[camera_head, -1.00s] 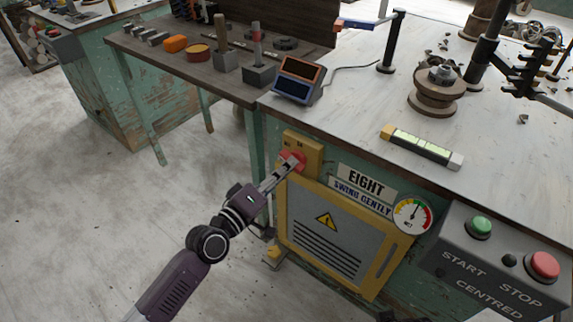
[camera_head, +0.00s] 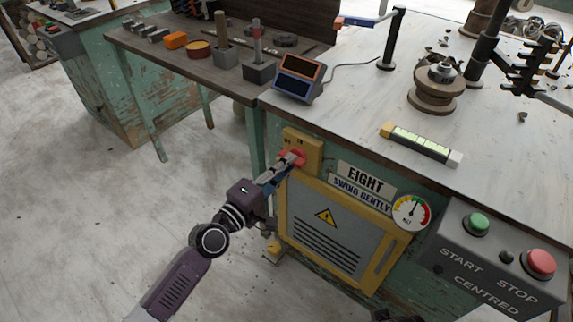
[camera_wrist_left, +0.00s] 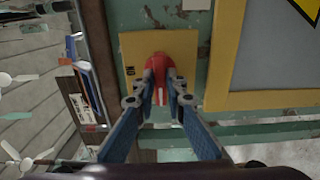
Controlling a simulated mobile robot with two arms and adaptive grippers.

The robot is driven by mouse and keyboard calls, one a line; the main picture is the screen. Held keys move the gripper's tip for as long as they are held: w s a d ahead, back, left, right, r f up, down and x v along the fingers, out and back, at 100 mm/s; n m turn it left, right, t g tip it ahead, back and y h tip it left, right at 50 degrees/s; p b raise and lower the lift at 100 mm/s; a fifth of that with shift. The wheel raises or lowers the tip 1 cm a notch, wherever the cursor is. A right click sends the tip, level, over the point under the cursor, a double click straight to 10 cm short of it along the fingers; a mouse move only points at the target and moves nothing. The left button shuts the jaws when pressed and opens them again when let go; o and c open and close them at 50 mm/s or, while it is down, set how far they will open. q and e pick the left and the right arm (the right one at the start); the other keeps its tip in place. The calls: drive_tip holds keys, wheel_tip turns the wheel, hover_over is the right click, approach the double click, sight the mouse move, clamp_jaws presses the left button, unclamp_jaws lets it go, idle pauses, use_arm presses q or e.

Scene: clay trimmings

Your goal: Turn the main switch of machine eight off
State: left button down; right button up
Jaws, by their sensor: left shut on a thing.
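The main switch is a red rotary knob (camera_head: 293,158) on a yellow plate (camera_head: 314,151), on the green front of the machine marked EIGHT (camera_head: 365,181). My left gripper (camera_head: 290,165) is shut on the red knob. In the left wrist view the red knob (camera_wrist_left: 158,66) sits between the two fingertips of the left gripper (camera_wrist_left: 159,88), with a pale mark on it. The plate's lettering is too small to read fully. My right gripper does not clearly show.
Below the switch is a yellow-framed grey panel (camera_head: 325,235) with a warning sign. A gauge (camera_head: 411,212) is beside the name plate. A grey control box (camera_head: 490,262) with green START and red STOP buttons juts out at the right. Open floor lies at the left.

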use_arm(q)
drive_tip(key=c, duration=2)
unclamp_jaws()
drive_tip(key=shift+o, duration=0.2)
drive_tip(key=v, duration=1.2)
